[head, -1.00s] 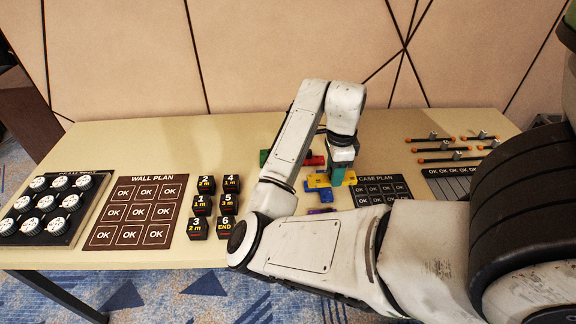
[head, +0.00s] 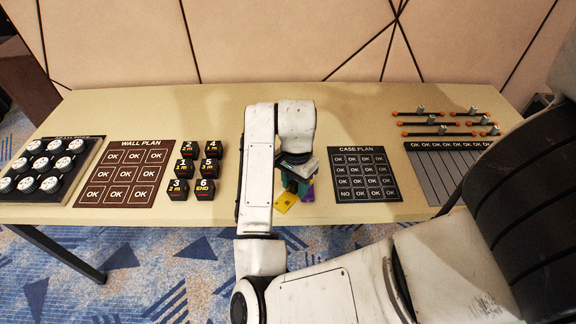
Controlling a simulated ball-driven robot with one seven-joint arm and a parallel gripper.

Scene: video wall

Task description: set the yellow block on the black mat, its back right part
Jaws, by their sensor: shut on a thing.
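The yellow block (head: 286,203) shows at the lower end of my gripper (head: 297,187), left of the black mat. My gripper's greenish fingers are shut on it, partly hidden by the gripper's own body. The block appears to be held above the table; its exact height is hard to tell. The black mat (head: 344,189), headed CASE PLAN, lies flat to the right of the gripper, with a grid of OK cells and one NO cell at its front left. No block shows on it, its back right part included.
Several black numbered blocks (head: 205,187) and a brown WALL PLAN board (head: 126,172) are to the left. A dark striped board (head: 440,175) and orange-ended rods (head: 439,134) are to the right.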

